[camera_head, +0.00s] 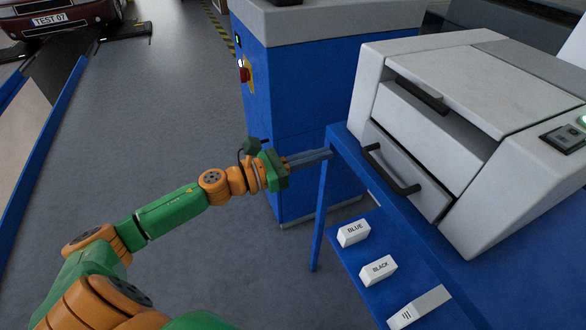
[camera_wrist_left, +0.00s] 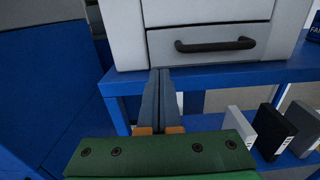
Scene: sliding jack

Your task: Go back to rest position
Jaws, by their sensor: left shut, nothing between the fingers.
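My left gripper (camera_head: 308,158) is shut and empty. In the head view it points right, close to the blue table's left corner (camera_head: 343,140). In the left wrist view its two fingers (camera_wrist_left: 161,100) lie together, pointing at the front edge of the blue table (camera_wrist_left: 235,78) below a drawer with a black handle (camera_wrist_left: 215,45). I cannot tell whether the fingertips touch the table. My right gripper is in neither view.
A grey-white machine (camera_head: 455,90) stands on the table. Below, a blue shelf holds boxes marked BLUE (camera_head: 353,232) and BLACK (camera_head: 378,270). A blue cabinet (camera_head: 300,90) with a red knob stands behind.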

